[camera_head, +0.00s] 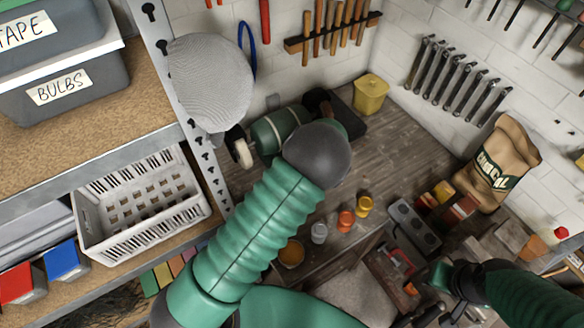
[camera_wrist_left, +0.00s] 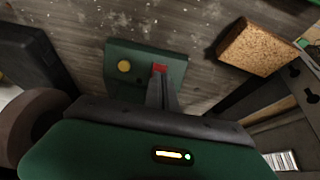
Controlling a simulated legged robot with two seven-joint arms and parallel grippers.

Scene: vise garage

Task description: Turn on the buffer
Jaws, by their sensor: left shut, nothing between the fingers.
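The buffer (camera_head: 275,131) is a green motor body with a pale wheel (camera_head: 241,153) at its left, on the bench at the back. My left arm covers part of it, and my left gripper is hidden in the head view. In the left wrist view, the buffer's green base (camera_wrist_left: 117,80) carries a yellow round button (camera_wrist_left: 124,66) and a red button (camera_wrist_left: 160,68). My left gripper (camera_wrist_left: 162,80) is shut and empty, its tips at or just over the red button; contact cannot be told. My right gripper (camera_head: 447,292) is low at the right, its fingers unclear.
A cork-like block (camera_wrist_left: 258,48) lies right of the base. A yellow bin (camera_head: 370,94) stands at the back. Small jars (camera_head: 345,221) and a paper sack (camera_head: 499,163) stand on the bench.

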